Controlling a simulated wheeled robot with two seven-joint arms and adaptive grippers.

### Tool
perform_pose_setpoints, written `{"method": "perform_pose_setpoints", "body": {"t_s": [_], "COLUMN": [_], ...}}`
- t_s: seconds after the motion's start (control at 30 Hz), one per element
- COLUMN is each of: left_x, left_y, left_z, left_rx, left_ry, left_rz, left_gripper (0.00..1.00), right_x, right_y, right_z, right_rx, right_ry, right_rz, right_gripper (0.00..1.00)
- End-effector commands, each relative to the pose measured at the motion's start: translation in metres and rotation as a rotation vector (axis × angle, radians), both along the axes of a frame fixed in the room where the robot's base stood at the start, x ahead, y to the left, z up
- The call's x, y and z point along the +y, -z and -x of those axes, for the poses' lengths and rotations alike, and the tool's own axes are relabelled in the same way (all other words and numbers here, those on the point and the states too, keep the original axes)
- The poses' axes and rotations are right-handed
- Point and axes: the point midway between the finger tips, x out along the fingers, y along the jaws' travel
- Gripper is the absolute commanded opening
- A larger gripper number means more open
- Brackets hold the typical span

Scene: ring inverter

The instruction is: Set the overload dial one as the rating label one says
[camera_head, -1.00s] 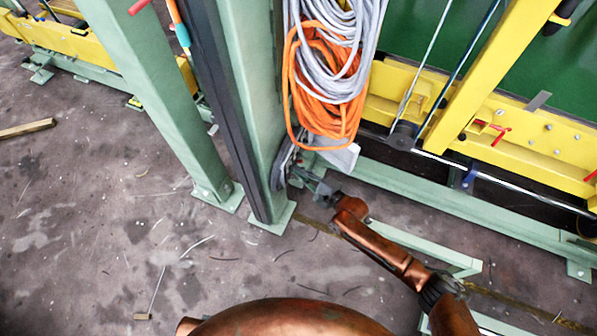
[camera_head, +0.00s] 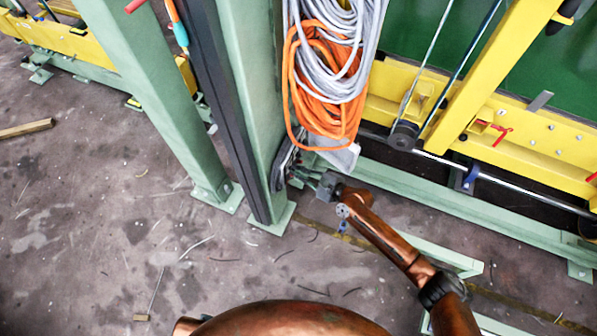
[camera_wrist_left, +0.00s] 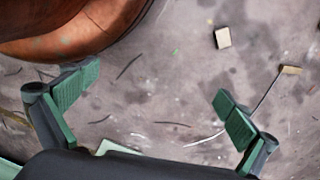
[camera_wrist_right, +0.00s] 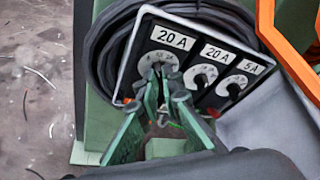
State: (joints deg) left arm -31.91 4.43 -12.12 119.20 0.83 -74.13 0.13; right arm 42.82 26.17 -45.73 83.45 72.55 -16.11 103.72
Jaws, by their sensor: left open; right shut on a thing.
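A dark panel with white edges shows in the right wrist view, bearing three round dials in a row. The label above the leftmost dial (camera_wrist_right: 159,61) reads 20 A (camera_wrist_right: 171,38). The middle dial (camera_wrist_right: 201,76) also has a 20 A label (camera_wrist_right: 217,53); the right dial (camera_wrist_right: 231,86) has a 5 A label (camera_wrist_right: 251,67). My right gripper (camera_wrist_right: 160,82) is shut on the leftmost dial and hides its lower part, so its exact setting is unclear. It shows low beside the green post in the head view (camera_head: 302,178). My left gripper (camera_wrist_left: 155,92) is open and empty above the floor.
Orange cable (camera_head: 325,95) and grey cable (camera_head: 335,50) coils hang just above my right gripper. A green post (camera_head: 250,110) stands beside it. A yellow machine frame (camera_head: 530,150) with green rails is to the right. Bare floor (camera_head: 100,240) lies at left.

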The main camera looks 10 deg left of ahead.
Motion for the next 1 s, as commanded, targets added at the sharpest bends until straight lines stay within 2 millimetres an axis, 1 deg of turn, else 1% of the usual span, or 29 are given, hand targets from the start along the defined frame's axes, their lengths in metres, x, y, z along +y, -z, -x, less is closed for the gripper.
{"method": "perform_pose_setpoints", "body": {"t_s": [0.13,0.2,0.3,0.4,0.6,0.93,0.97,1.0], "left_x": [0.0,0.001,0.001,0.002,0.003,0.004,0.004,0.004], "left_y": [0.004,0.009,0.016,0.02,0.024,0.023,0.023,0.023], "left_z": [0.003,0.006,0.012,0.012,0.011,0.009,0.009,0.008], "left_rx": [-0.001,0.004,0.015,0.012,0.013,0.009,0.009,0.008], "left_ry": [-0.001,-0.001,-0.002,-0.003,-0.002,-0.002,-0.002,-0.002], "left_rz": [0.0,-0.001,-0.002,-0.004,-0.005,-0.006,-0.006,-0.005], "left_gripper": [1.0,1.0,1.0,1.0,1.0,1.0,1.0,1.0], "right_x": [-0.001,-0.001,0.0,-0.001,-0.001,-0.001,-0.001,-0.001], "right_y": [0.0,0.0,0.0,0.0,0.001,0.002,0.002,0.002], "right_z": [0.0,0.0,0.0,0.0,0.0,0.0,0.0,0.0], "right_rx": [0.091,0.125,0.163,0.188,0.211,0.213,0.213,0.213], "right_ry": [0.0,0.0,0.0,-0.001,-0.001,0.0,0.0,0.0], "right_rz": [-0.027,-0.038,-0.05,-0.058,-0.064,-0.064,-0.064,-0.064], "right_gripper": [0.0,0.0,0.0,0.0,0.0,0.0,0.08,0.11]}}
